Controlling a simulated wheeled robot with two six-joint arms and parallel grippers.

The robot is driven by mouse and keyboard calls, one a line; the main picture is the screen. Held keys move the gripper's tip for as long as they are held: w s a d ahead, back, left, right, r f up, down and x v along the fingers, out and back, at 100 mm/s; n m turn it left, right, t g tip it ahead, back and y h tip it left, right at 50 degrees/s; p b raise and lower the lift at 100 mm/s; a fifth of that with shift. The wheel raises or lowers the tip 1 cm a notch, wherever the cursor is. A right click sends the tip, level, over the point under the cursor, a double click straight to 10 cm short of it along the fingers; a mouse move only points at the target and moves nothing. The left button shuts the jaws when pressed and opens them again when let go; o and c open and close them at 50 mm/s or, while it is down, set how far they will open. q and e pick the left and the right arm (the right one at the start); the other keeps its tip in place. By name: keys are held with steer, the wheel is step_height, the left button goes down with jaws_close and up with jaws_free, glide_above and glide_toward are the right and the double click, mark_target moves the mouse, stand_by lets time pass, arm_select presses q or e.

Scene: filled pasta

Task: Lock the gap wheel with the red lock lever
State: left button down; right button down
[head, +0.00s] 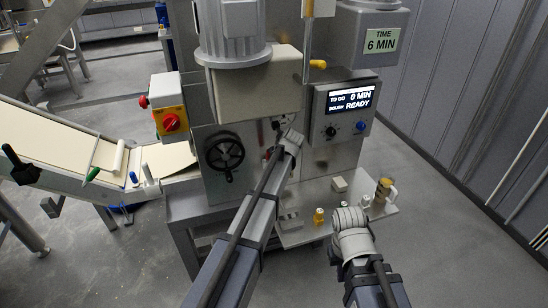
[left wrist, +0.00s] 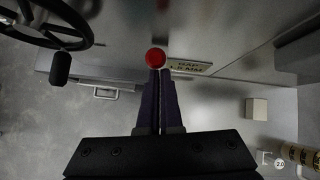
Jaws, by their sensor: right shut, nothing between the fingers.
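The black gap wheel (head: 224,151) is on the machine's front in the head view. Its rim and dark handle knob also show in the left wrist view (left wrist: 60,68). The red lock lever (head: 268,154) is right of the wheel, partly hidden by my left arm. Its round red knob (left wrist: 155,57) is at the fingertips of my left gripper (left wrist: 157,76) in the left wrist view. Those fingers are close together; whether they touch the knob is unclear. My right gripper (head: 349,218) is shut and empty, low in front of the machine's right side.
A "GAP" label plate (left wrist: 190,67) is right of the red knob. A shelf (head: 298,238) with small blocks and a yellow-brown roller (head: 384,188) lies low in front.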

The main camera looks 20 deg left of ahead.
arm_select(q)
steer(key=shift+w+a+r, duration=0.1)
steer(key=p+v, duration=0.6)
steer(key=v, duration=0.2)
stand_by(0.4)
